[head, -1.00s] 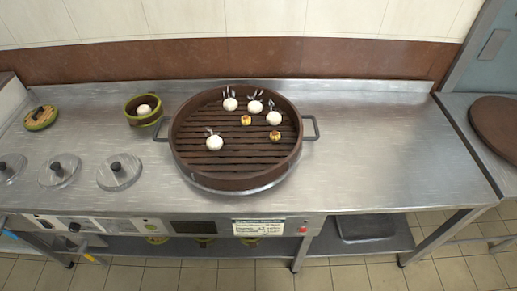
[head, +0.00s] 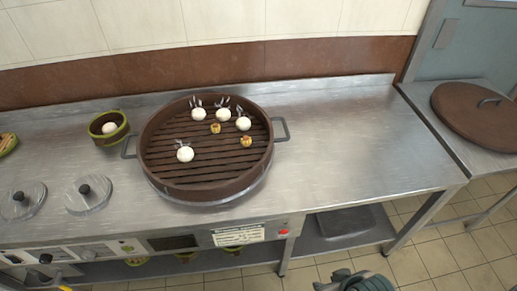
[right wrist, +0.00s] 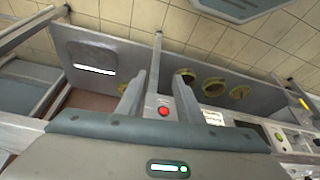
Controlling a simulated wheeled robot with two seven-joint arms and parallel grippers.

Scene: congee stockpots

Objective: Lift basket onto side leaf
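A large round brown steamer basket (head: 205,187) with a slatted floor and two grey side handles sits on the steel counter (head: 340,140). Several white buns and two small yellow pieces lie in it. A lower steel side surface (head: 420,92) at the right carries a round brown lid (head: 478,118) with a handle. My right gripper (head: 338,282) shows at the bottom edge in the head view, low in front of the counter and well apart from the basket. In the right wrist view its two fingers (right wrist: 157,95) are spread with nothing between them. My left gripper is out of view.
A small green-rimmed basket (head: 107,128) with a white bun stands left of the large one. Lidded burners (head: 88,195) lie at the front left. The counter right of the basket is clear. A shelf (head: 345,225) runs below.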

